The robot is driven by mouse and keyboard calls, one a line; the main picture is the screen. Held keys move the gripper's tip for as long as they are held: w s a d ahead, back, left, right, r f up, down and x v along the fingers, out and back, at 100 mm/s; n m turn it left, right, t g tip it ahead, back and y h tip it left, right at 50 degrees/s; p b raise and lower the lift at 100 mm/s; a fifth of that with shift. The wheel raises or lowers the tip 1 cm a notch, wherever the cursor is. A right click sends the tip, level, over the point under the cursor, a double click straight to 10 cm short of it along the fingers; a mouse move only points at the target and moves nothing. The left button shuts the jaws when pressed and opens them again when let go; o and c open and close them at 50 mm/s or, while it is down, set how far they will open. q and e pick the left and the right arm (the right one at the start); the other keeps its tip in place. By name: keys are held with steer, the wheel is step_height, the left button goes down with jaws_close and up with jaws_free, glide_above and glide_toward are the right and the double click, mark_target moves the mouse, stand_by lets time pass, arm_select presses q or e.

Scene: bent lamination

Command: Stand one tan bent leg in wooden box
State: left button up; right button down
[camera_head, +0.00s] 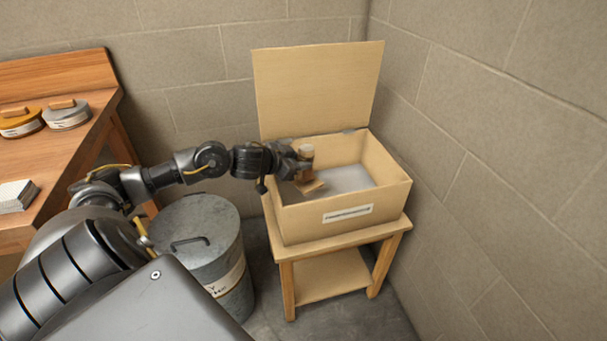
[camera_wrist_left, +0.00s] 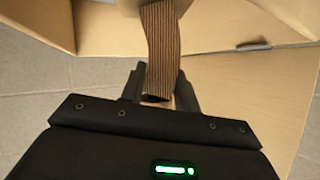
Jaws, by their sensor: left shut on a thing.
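The tan bent leg (camera_wrist_left: 161,42) shows striped layered edges in the left wrist view, and its near end sits between my left gripper's fingers (camera_wrist_left: 160,92). In the head view my left gripper (camera_head: 294,168) is shut on the leg (camera_head: 311,187), at the left part of the wooden box's opening. The leg is tilted there, and the gripper hides part of it. The wooden box (camera_head: 345,224) has its lid (camera_head: 318,90) open, leaning up at the back, and a pale grey floor inside. I cannot tell whether the leg touches the box. My right gripper is out of view.
The box stands on a small wooden stand (camera_head: 330,279) in the wall corner. A grey metal bin (camera_head: 196,245) with a lid stands left of it. A wooden bench (camera_head: 45,150) at the far left holds tins (camera_head: 67,116) and a pale block (camera_head: 16,196).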

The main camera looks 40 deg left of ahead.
mark_target(303, 172)
arm_select(q)
steer(key=shift+w+f, duration=0.95)
steer(key=shift+f, duration=0.15)
step_height(303, 172, down, 3)
steer(key=shift+r+b, duration=0.2)
steer(key=shift+b, duration=0.4)
steer(key=shift+f, duration=0.2)
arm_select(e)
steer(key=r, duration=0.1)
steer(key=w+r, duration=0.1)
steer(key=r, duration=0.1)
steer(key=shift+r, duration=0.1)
arm_select(q)
steer(key=shift+f, duration=0.1)
steer(key=shift+f, duration=0.5)
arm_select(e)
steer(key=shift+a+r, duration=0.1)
arm_select(q)
steer(key=o, duration=1.1)
